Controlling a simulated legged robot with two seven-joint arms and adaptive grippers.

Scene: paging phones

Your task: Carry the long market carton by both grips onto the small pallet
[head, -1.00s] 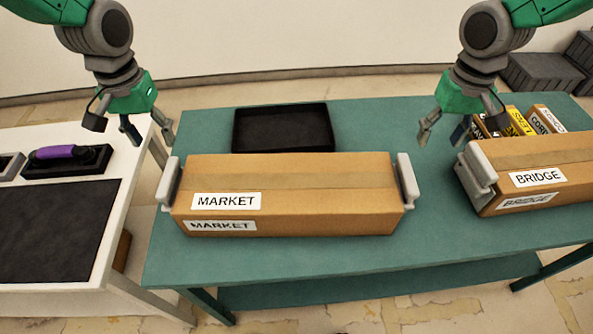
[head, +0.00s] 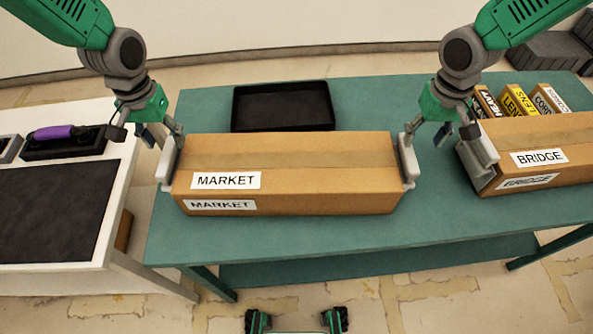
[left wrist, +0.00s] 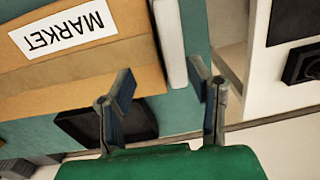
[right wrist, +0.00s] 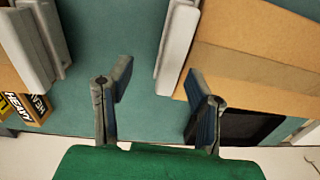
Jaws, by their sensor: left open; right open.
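The long market carton (head: 300,180) lies on the green table with a grey grip at each end. My left gripper (head: 160,135) is open at the carton's left grip (head: 167,163); in the left wrist view its fingers (left wrist: 165,90) point toward that grip (left wrist: 168,45), short of closing on it. My right gripper (head: 430,137) is open beside the right grip (head: 408,160); in the right wrist view its fingers (right wrist: 158,90) stand on either side of the line of that grip (right wrist: 178,45). The dark rectangular tray (head: 283,125) behind the carton may be the small pallet; I cannot tell.
The bridge carton (head: 540,135) with its own grey grip (head: 478,160) stands close on the right, near my right gripper. Several small labelled boxes (head: 520,102) are behind it. A white table (head: 125,185) with a dark mat (head: 50,210) stands at the left.

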